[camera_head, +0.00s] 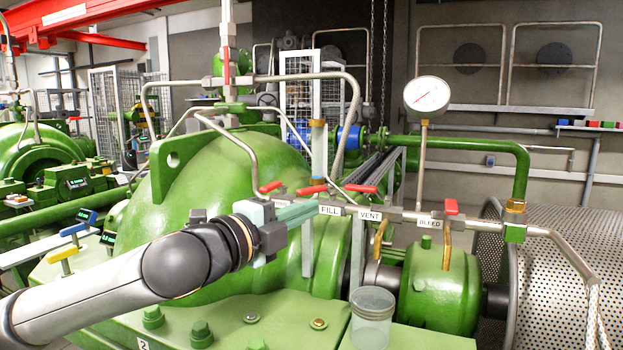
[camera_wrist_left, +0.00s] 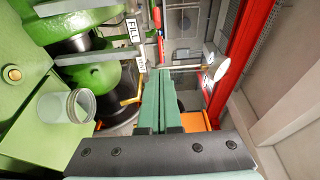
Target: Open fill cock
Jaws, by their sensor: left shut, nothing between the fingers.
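The white FILL label (camera_head: 331,210) sits on a pipe manifold, with a red lever (camera_head: 311,190) just above and to its left. The FILL label also shows in the wrist view (camera_wrist_left: 132,30), sideways, with a red lever (camera_wrist_left: 161,48) to its right. My left gripper (camera_head: 312,208) is shut and empty. Its teal fingers reach the manifold close to the FILL label; I cannot tell whether they touch. In the wrist view the shut fingers (camera_wrist_left: 158,84) point toward the manifold. My right gripper is not in view.
The VENT label (camera_head: 370,215) and BLEED label (camera_head: 430,223) follow to the right, with red levers (camera_head: 360,188) and (camera_head: 451,207) nearby. A pressure gauge (camera_head: 427,95) stands above. A clear jar (camera_head: 372,318) stands below. The green casing (camera_head: 215,180) is behind my arm.

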